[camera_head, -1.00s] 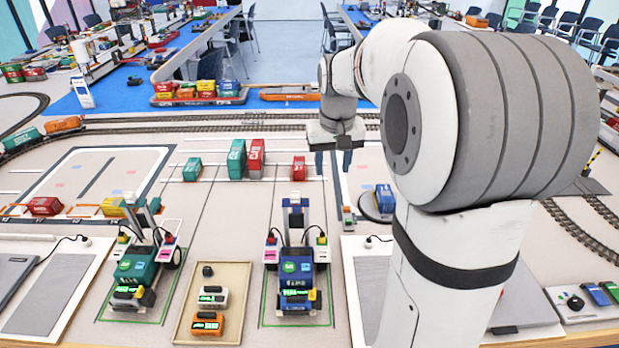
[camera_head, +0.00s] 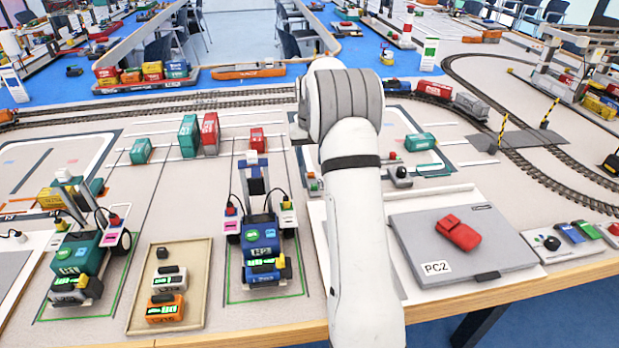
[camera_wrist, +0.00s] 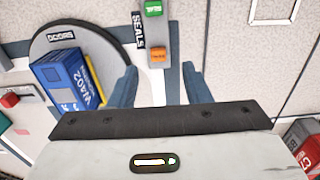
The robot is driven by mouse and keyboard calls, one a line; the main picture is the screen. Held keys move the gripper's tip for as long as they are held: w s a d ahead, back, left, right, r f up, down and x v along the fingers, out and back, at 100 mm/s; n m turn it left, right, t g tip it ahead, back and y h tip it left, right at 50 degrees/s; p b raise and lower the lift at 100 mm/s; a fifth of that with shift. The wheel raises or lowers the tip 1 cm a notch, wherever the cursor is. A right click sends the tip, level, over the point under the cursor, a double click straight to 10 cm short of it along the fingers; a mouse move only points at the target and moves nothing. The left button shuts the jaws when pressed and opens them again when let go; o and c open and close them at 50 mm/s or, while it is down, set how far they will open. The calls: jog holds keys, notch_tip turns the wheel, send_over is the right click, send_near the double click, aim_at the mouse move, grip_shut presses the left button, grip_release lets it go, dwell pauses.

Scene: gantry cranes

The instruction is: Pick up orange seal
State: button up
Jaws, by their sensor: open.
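In the wrist view, the small orange seal (camera_wrist: 158,54) lies on a narrow grey strip labelled SEALS (camera_wrist: 140,30), below a green seal (camera_wrist: 153,8). My gripper (camera_wrist: 159,86) is open, with a blue finger on either side. The orange seal is a little above the fingertips in the picture, roughly in line with the gap between them. Nothing is between the fingers. In the head view my arm hides the gripper, and I cannot pick out the orange seal for certain.
A blue container (camera_wrist: 70,82) stands on a round DOORS disc (camera_wrist: 42,40) left of the left finger. A red container (camera_wrist: 303,140) is at lower right. In the head view, a closed laptop marked PC2 (camera_head: 410,235) carries a red pouch (camera_head: 459,233).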

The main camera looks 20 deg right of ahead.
aim_at(311, 173)
notch_tip(311, 173, down, 4)
jog(key=shift+s+f, duration=0.1)
jog(key=shift+f, duration=0.05)
grip_shut()
dwell(0.4)
